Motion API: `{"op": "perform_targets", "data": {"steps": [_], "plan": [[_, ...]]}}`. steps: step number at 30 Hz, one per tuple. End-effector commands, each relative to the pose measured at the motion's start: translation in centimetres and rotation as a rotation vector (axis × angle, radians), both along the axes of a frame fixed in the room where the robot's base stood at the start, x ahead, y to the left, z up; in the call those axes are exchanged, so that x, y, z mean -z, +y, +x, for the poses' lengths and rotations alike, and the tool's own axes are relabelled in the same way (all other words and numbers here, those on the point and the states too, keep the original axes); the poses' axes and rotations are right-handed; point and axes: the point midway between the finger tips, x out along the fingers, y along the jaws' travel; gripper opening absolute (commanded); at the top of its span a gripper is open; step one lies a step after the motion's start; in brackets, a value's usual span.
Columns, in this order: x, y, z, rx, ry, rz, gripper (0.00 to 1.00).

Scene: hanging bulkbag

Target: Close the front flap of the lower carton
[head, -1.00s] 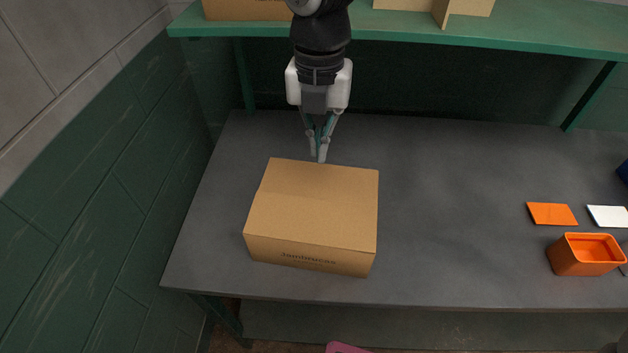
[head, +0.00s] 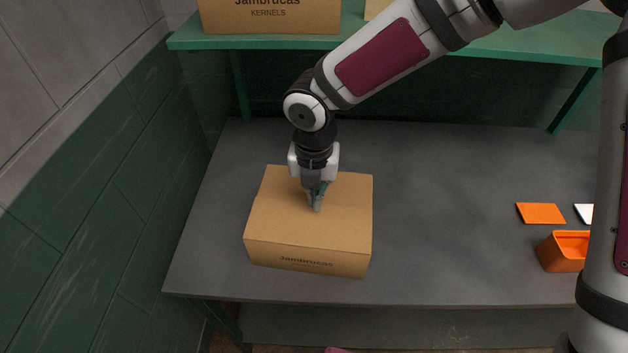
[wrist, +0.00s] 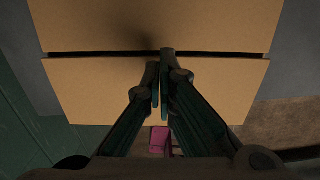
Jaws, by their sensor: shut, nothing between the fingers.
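The lower carton (head: 285,215), a brown cardboard box printed "Jambrucas" on its front, stands at the left of the grey bench. Its top looks flat in the head view. In the wrist view, a narrow dark seam parts two cardboard panels, the near one being the front flap (wrist: 100,90). I cannot tell whether this flap lies fully flat. My gripper (head: 316,208) points down over the middle of the carton's top, fingers together and empty. In the wrist view its fingertips (wrist: 161,62) are near the seam; whether they touch the cardboard is unclear.
A green shelf (head: 520,46) spans the back above the bench, with another Jambrucas carton (head: 270,14) on it. An orange bin (head: 562,252) and an orange card (head: 541,213) lie at the right. The bench (head: 440,210) between is clear. A green wall (head: 90,220) is at left.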

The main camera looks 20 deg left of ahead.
Motion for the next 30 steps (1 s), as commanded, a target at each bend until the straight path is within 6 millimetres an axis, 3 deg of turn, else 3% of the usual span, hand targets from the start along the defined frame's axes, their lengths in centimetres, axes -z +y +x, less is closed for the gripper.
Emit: {"op": "perform_targets", "data": {"steps": [30], "plan": [[3.1, -0.1, 0.4, 0.002, 0.006, -0.002, 0.0]]}}
